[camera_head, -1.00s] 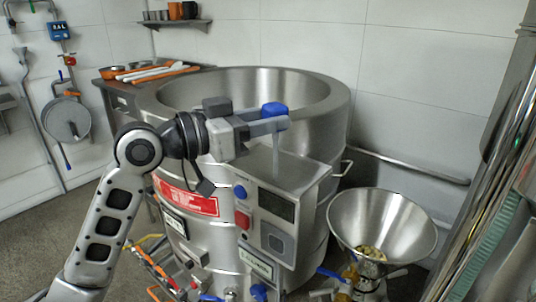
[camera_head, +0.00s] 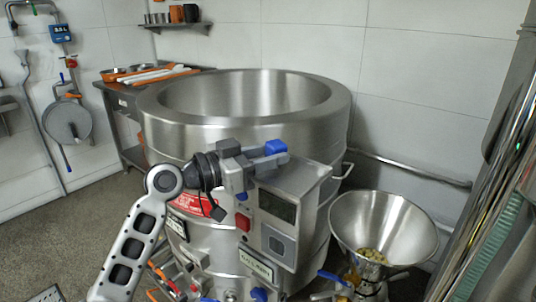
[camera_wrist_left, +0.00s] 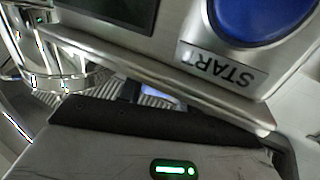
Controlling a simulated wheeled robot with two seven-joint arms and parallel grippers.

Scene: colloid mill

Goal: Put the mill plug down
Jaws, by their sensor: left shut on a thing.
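My left gripper (camera_head: 264,156) is shut on a small blue-topped thing (camera_head: 276,146), which I take to be the mill plug. It is held by the upper edge of the kettle's control box (camera_head: 295,178). The plug's lower part is hidden, and I cannot tell whether it touches the box. In the left wrist view, a dark gripper pad (camera_wrist_left: 170,122) lies along the bottom; the plug is not clear there. The mill's steel hopper (camera_head: 400,225), with pale pieces (camera_head: 371,256) inside, stands to the right. My right gripper is not in view.
The large steel kettle (camera_head: 165,140) stands behind the gripper. In the left wrist view, a blue round surface (camera_wrist_left: 260,20) sits beside a START label (camera_wrist_left: 222,65). A side table (camera_head: 125,100) with utensils is back left. Open floor (camera_head: 60,235) lies left.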

